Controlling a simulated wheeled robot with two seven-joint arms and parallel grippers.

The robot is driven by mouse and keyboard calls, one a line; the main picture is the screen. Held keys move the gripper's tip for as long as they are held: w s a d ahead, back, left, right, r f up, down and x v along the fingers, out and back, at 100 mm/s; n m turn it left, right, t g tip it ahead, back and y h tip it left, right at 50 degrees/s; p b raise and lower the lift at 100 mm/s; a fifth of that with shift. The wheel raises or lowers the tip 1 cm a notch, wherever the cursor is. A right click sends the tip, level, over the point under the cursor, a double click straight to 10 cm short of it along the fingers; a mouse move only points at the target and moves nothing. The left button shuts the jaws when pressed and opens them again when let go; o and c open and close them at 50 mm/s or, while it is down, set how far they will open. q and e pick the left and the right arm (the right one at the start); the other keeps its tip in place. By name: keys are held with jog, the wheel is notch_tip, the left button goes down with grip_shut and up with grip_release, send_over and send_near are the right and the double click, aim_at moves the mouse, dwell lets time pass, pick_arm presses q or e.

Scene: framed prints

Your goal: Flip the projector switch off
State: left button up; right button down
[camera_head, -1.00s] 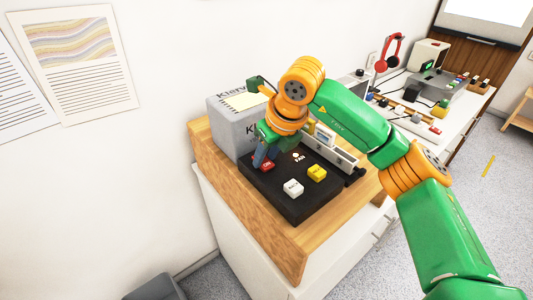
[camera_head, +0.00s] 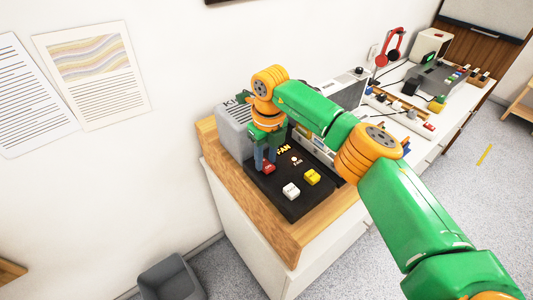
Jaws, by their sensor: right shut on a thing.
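A black switch panel (camera_head: 297,205) lies on the wooden top of a white cabinet. It carries a red switch (camera_head: 269,168), a white one (camera_head: 291,191) and a yellow one (camera_head: 312,177), plus lettering that reads "FAN". My right gripper (camera_head: 264,168) points down at the panel's far left part. Its fingers are shut at the red switch and partly hide it; the exact grip is hard to see. The projection screen (camera_head: 490,20) at the top right is grey and unlit. My left gripper is out of view.
A grey box (camera_head: 234,130) stands just behind my right gripper. A white desk behind holds red headphones (camera_head: 391,46), a beige device (camera_head: 431,46) and a grey console (camera_head: 445,78). A dark grey bin (camera_head: 172,279) stands on the floor below.

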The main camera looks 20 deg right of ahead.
aim_at(266, 165)
jog(key=c, duration=0.5)
grip_release()
notch_tip(266, 165, up, 6)
jog(key=shift+s+r+b, duration=0.1)
jog(key=shift+r+b, duration=0.05)
jog(key=shift+b, duration=0.7)
jog(key=shift+r, duration=0.4)
jog(key=shift+s+f, duration=0.1)
jog(key=shift+f, duration=0.05)
